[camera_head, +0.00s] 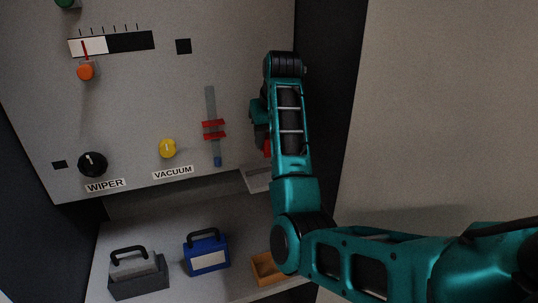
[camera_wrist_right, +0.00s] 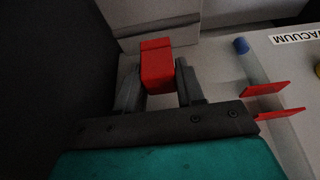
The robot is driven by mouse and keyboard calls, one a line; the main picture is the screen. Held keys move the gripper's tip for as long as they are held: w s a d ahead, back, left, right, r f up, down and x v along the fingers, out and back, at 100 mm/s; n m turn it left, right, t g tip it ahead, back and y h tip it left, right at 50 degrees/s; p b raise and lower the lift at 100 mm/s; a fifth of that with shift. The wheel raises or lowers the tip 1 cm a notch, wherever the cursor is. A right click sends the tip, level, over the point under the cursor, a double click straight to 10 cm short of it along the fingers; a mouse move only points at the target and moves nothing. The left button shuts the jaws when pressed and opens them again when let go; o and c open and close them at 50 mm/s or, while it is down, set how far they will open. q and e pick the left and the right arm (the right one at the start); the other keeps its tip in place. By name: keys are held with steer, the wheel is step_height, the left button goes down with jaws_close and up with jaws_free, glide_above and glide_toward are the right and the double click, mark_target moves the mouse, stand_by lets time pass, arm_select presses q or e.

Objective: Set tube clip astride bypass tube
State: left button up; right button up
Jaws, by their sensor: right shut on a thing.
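The bypass tube (camera_head: 210,103) is a grey upright tube on the panel, with a blue lower end (camera_head: 217,161) and two red plates (camera_head: 213,130) across its middle. It also shows in the right wrist view (camera_wrist_right: 257,71), with the red plates (camera_wrist_right: 265,89) sticking out. My right gripper (camera_head: 265,138) is right of the tube, mostly hidden behind its own arm. In the right wrist view the gripper (camera_wrist_right: 158,82) is shut on a red block, which looks like the tube clip (camera_wrist_right: 156,65). The clip is apart from the tube. My left gripper is not in view.
The panel has a yellow VACUUM knob (camera_head: 167,148), a black WIPER knob (camera_head: 92,164) and an orange knob (camera_head: 86,71). Below, a shelf holds a grey caddy (camera_head: 138,280), a blue case (camera_head: 206,255) and a wooden tray (camera_head: 264,270). A dark side wall (camera_head: 325,100) stands right of the panel.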

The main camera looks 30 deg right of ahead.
steer(key=shift+f, duration=2.5)
steer(key=shift+f, duration=0.2)
steer(key=o, duration=1)
steer(key=shift+r, duration=0.1)
steer(key=shift+v, duration=6.15)
